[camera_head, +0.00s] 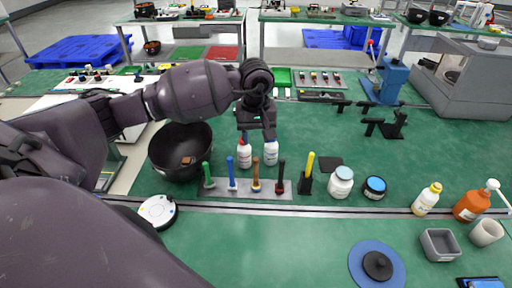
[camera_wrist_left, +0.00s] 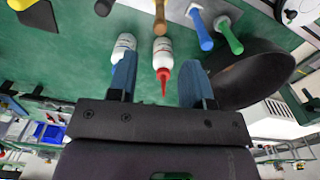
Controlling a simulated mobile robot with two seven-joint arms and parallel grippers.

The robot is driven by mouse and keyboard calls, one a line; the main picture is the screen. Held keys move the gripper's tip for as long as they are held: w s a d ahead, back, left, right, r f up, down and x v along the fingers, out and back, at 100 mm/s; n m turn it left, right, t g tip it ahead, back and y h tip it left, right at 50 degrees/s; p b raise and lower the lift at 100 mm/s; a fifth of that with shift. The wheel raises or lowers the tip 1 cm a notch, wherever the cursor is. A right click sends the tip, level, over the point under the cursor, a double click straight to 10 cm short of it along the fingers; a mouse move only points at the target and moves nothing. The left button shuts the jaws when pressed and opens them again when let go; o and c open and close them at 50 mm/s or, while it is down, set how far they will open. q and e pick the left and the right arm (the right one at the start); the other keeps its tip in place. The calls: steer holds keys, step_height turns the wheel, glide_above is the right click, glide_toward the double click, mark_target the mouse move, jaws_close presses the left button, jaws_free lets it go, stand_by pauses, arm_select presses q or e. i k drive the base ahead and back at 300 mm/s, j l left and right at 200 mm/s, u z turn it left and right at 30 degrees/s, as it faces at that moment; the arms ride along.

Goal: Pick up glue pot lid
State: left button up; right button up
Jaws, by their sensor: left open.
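A white jar with a pale blue lid (camera_head: 343,174) and a short dark jar with a blue top (camera_head: 375,184) stand on the green bench at centre right; I cannot tell which is the glue pot. My left gripper (camera_head: 257,136) is open and empty, pointing down over two white squeeze bottles, left of both jars. In the left wrist view its blue fingers (camera_wrist_left: 158,82) are apart, with the red-tipped bottle (camera_wrist_left: 162,52) seen between them. The other white bottle (camera_wrist_left: 124,44) is partly behind one finger. My right gripper is out of view.
A dark bowl (camera_head: 165,150) stands left of the gripper. A rack of coloured-handled tools (camera_head: 243,188) lies in front of it. A yellow-capped bottle (camera_head: 426,199) and an orange pump bottle (camera_head: 470,207) stand at right. Green bench near the front centre is clear.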

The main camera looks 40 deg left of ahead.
mark_target(377, 266)
steer(key=k+l, duration=0.8)
steer(key=k, duration=0.05)
